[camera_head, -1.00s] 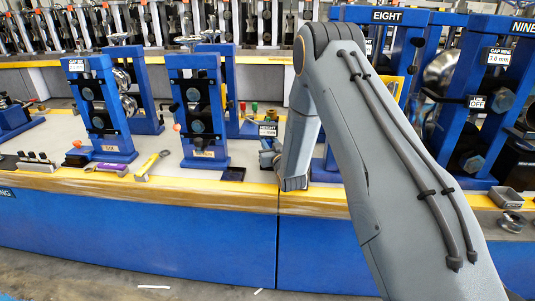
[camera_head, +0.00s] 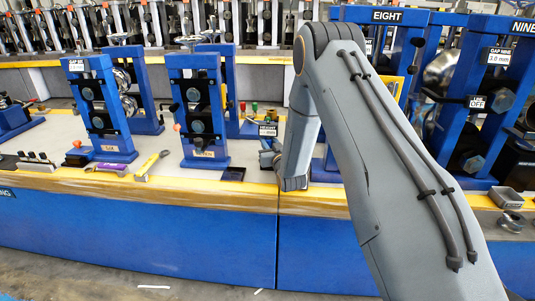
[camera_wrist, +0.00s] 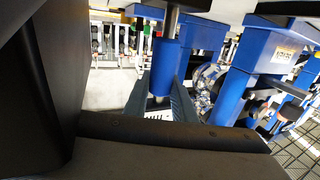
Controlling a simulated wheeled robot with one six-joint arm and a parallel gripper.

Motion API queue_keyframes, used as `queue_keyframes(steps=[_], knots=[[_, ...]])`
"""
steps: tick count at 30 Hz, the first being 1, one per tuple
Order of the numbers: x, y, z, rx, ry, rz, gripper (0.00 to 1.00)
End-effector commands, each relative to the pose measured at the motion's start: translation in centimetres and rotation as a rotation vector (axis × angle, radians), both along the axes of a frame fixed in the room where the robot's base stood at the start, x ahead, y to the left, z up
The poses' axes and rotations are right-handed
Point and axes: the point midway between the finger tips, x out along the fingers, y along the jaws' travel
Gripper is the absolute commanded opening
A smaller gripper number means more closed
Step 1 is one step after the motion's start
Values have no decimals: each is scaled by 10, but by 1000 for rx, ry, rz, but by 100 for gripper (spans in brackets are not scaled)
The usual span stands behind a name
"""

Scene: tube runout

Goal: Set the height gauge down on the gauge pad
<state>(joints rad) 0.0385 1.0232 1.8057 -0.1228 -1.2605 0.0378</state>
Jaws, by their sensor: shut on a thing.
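My gripper (camera_wrist: 164,98) is shut on the height gauge's blue cylindrical body (camera_wrist: 164,66), with one finger on each side of it. A steel rod (camera_wrist: 171,22) runs up from the blue body. The gauge's lower end is partly hidden by the fingers and wrist, so I cannot tell whether it touches anything. In the head view my gripper (camera_head: 268,157) is small and partly behind my arm, beside a white label reading HEIGHT (camera_head: 268,129). A dark flat square (camera_head: 233,174) at the bench's front edge, left of my gripper, may be the gauge pad.
A blue roller stand (camera_head: 200,110) rises left of my gripper, with another (camera_head: 102,110) farther left. A yellow-handled tool (camera_head: 151,165) lies between them. Large blue stands (camera_head: 475,100) are on the right. A small grey tray (camera_head: 507,197) sits at the front right.

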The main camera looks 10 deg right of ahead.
Motion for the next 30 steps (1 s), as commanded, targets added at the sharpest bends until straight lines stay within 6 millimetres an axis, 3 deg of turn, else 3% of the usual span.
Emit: queue_keyframes(steps=[13,30], knots=[[1,0,13,-1,-6,0,0],[1,0,94,-1,-6,0,0]])
